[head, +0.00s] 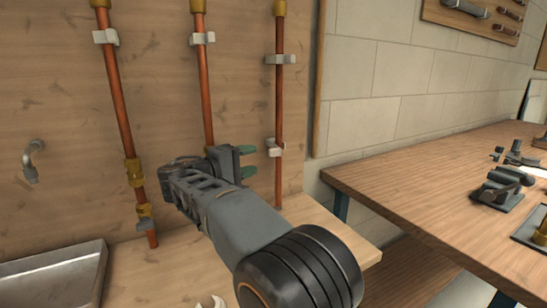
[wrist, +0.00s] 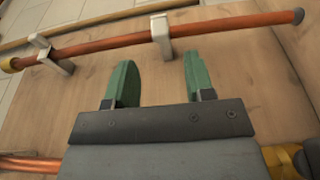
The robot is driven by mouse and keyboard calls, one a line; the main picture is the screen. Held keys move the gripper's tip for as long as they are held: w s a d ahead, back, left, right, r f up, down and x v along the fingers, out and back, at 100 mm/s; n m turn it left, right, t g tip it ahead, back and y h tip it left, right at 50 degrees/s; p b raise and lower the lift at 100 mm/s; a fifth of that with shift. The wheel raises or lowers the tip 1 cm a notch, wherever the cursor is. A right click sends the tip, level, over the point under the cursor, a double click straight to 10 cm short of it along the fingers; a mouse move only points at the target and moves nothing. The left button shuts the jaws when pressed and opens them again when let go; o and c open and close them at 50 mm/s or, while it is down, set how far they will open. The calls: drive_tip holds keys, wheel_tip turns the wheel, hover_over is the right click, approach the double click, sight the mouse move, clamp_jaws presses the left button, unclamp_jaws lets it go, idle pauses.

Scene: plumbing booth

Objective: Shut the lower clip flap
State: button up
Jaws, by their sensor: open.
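The right copper pipe (head: 279,100) runs down the wooden wall and carries two pale clips. The lower clip (head: 275,149) is near the pipe's lower part; it also shows in the wrist view (wrist: 161,36), where it crosses the pipe. I cannot tell clearly how its flap stands. The upper clip (head: 279,59) is higher on the same pipe. My gripper (head: 247,161) is left of the lower clip in the head view. In the wrist view its green fingers (wrist: 159,78) are apart and empty, pointing towards the lower clip without visibly touching it.
Two other copper pipes, a middle one (head: 205,85) and a left one (head: 117,95), stand to the left with their own clips. A metal sink (head: 55,278) and a tap (head: 33,160) are at the left. A wooden workbench (head: 430,180) with tools stands at the right.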

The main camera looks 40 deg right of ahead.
sight(270, 154)
drive_tip(key=d, duration=0.5)
drive_tip(key=d+b, duration=0.1)
drive_tip(key=d, duration=0.2)
drive_tip(key=shift+w+d, duration=0.15)
drive_tip(key=shift+w, duration=0.2)
drive_tip(key=shift+c, duration=0.4)
clamp_jaws()
